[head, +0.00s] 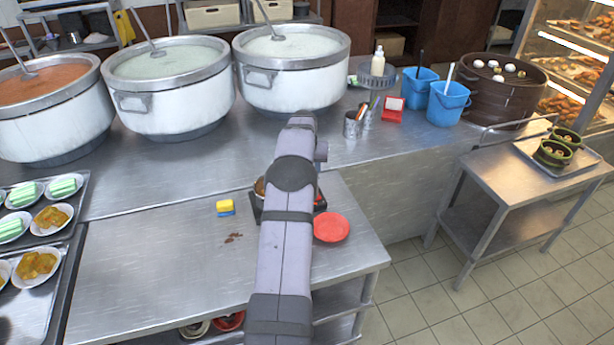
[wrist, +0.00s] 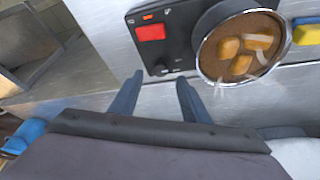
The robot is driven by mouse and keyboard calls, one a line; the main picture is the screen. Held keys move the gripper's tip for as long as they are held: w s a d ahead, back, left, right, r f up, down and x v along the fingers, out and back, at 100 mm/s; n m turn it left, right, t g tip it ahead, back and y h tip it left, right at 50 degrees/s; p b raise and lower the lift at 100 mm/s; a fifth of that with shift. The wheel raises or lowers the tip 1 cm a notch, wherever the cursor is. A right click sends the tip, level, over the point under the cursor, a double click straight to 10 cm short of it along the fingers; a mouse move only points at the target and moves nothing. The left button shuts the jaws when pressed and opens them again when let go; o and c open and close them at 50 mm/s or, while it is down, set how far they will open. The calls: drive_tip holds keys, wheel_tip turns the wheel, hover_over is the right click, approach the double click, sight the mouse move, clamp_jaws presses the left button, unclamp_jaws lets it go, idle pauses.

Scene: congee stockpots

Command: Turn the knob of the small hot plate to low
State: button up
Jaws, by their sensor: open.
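The small hot plate (wrist: 140,50) is a dark box with a red patch on its panel, at the top of the wrist view. Its knob (wrist: 160,68) is a small black shape near the panel's edge; its pointer setting is too small to read. My gripper (wrist: 160,77) is open, its two fingertips on either side of the knob; I cannot tell whether they touch it. A pot of brown broth with orange chunks (wrist: 240,45) sits on the hot plate. In the head view my arm hides most of the hot plate (head: 256,210), the knob and my gripper.
A yellow and blue sponge (head: 225,207) lies left of the hot plate, and a red plate (head: 331,227) lies to its right. Large stockpots (head: 290,85) stand behind. Trays of dishes (head: 75,215) are at far left.

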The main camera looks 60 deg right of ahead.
drive_tip(key=shift+p+x, duration=0.7)
drive_tip(key=shift+x, duration=1.8)
drive_tip(key=c, duration=1)
